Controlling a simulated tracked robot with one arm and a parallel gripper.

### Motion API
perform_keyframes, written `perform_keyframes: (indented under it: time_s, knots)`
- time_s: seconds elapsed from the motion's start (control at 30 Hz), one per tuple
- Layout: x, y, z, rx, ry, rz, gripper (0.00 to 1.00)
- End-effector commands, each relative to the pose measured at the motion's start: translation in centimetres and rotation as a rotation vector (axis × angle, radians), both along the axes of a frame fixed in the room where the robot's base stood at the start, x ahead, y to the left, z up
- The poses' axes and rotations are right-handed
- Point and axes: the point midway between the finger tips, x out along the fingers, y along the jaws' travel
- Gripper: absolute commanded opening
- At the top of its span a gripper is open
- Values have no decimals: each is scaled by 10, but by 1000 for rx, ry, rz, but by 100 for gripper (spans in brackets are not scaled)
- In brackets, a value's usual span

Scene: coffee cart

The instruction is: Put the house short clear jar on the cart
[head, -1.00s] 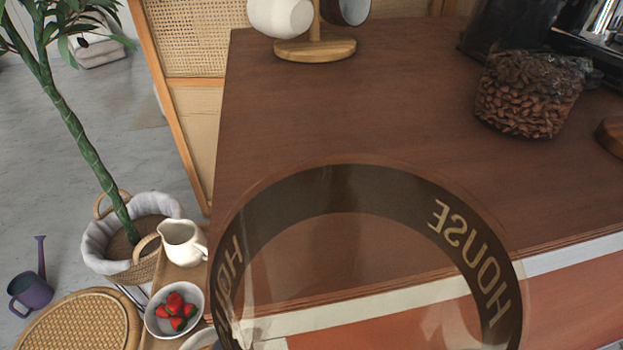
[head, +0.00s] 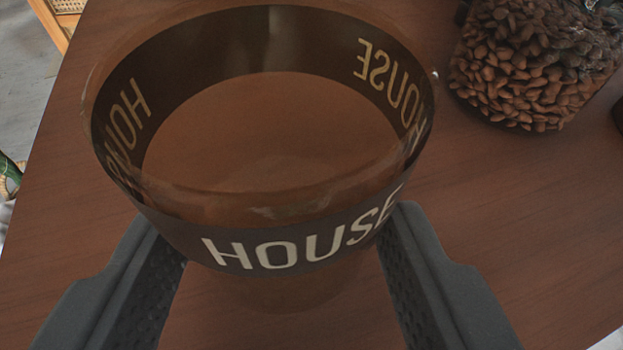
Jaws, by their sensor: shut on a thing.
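The house short clear jar (head: 285,240) is a clear, open-topped jar with a dark band reading HOUSE. It fills the middle of the head view, and the wood shows through it. My gripper (head: 280,265) is shut on it, with one dark finger at its left side and one at its right. The jar is over the brown wooden cart top (head: 520,235). I cannot tell whether its base touches the wood, as the base is faint and blurred.
A clear container of brown beans (head: 525,70) stands on the cart top at the upper right. Bare wood lies right of the jar and at the lower left. The cart's left edge runs down the left side, with grey floor beyond.

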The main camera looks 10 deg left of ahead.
Motion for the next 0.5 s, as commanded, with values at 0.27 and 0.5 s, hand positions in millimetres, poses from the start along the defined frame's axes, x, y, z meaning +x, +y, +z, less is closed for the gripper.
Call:
perform_keyframes:
  time_s: [0.27,0.5]
  knots:
    - [15,1,-1,1,-1,0,24]
    - [16,1,-33,1,-2,0,24]
